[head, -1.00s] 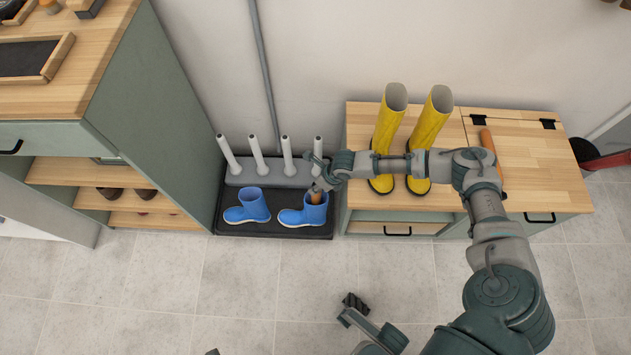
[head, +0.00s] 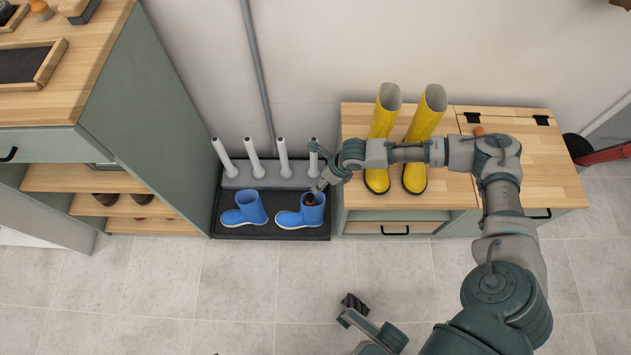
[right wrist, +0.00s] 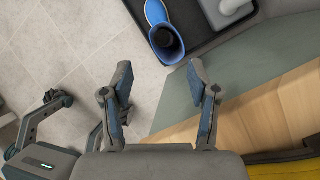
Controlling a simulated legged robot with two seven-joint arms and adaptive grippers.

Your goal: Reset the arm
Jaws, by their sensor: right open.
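My right gripper (head: 314,168) is above the black tray, close to the right blue boot (head: 290,219). In the right wrist view its two fingers (right wrist: 160,80) are spread with nothing between them. The blue boot (right wrist: 154,12) stands beyond the fingertips there, apart from them. A dark brown thing (head: 310,199) shows in the boot's opening, and I cannot tell what it is. My left gripper (head: 354,303) shows only in part at the bottom of the head view, and its jaws cannot be judged.
A second blue boot (head: 248,207) stands on the black tray (head: 270,232) before white pegs (head: 252,160). Yellow boots (head: 424,115) stand on the wooden bench (head: 360,112), behind my right arm. A green cabinet (head: 150,120) rises at left. The tiled floor (head: 200,290) in front is clear.

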